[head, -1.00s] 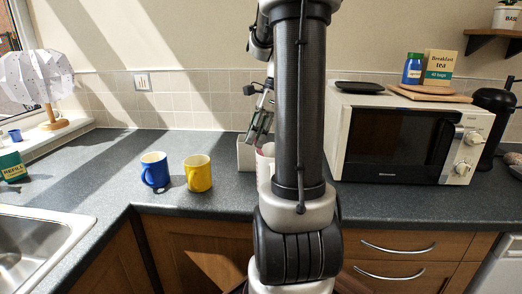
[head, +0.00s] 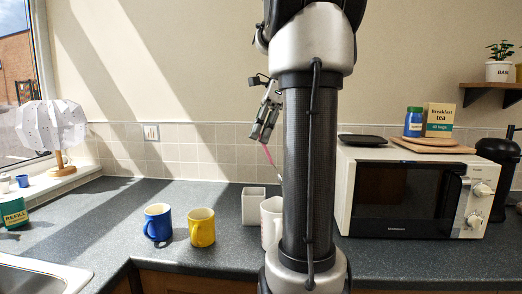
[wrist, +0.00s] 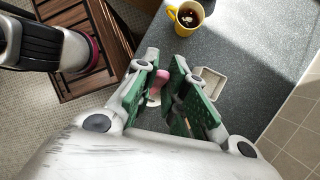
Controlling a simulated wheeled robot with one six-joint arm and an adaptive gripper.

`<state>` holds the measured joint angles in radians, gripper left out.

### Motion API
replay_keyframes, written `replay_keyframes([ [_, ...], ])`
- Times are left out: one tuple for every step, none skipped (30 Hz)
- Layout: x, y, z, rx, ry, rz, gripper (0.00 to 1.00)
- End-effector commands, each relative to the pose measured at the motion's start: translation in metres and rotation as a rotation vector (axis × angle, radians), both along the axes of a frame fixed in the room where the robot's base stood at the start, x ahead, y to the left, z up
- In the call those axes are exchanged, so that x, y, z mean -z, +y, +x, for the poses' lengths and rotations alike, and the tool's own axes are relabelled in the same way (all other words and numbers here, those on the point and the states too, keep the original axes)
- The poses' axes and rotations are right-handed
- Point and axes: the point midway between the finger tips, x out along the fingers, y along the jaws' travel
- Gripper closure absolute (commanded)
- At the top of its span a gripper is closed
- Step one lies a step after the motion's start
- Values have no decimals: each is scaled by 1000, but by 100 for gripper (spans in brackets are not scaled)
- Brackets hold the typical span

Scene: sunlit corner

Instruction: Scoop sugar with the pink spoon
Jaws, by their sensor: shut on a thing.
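My gripper (head: 265,124) is shut on the pink spoon (head: 268,155) and holds it in the air. The spoon hangs down at a tilt above the white mug (head: 269,221) and the white square container (head: 253,205), clear of both as far as I can see. My arm hides part of the mug. In the wrist view, the pink handle (wrist: 158,84) shows between the green finger pads of my gripper (wrist: 167,82), with the square container (wrist: 211,82) just right of them. I see no sugar, and cannot tell whether the spoon's bowl holds any.
A blue mug (head: 158,222) and a yellow mug (head: 201,227) stand left of the container. In the wrist view, the yellow mug (wrist: 186,16) holds dark liquid. A microwave (head: 412,195) stands right of my arm. The counter behind the coloured mugs is clear.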

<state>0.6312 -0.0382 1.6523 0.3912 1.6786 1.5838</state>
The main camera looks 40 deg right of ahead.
Motion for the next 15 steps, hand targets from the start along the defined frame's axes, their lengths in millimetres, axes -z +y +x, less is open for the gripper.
replay_keyframes([
  [-4,0,0,-2,-11,-3,100],
  [-5,1,1,-3,-24,-8,100],
  [-1,2,5,-11,-37,-11,100],
  [2,2,10,-19,-48,-14,100],
  [6,1,18,-26,-59,-16,100],
  [10,0,29,-35,-71,-19,100],
  [13,-2,39,-41,-82,-22,100],
  [17,-3,49,-47,-92,-24,100],
  [21,-5,63,-55,-104,-26,100],
  [23,-7,73,-59,-114,-29,100],
  [25,-10,83,-63,-122,-31,100],
  [28,-12,95,-70,-134,-34,100],
  [27,-15,104,-71,-145,-38,100],
  [28,-18,111,-73,-154,-40,100],
  [25,-21,119,-74,-167,-44,100],
])
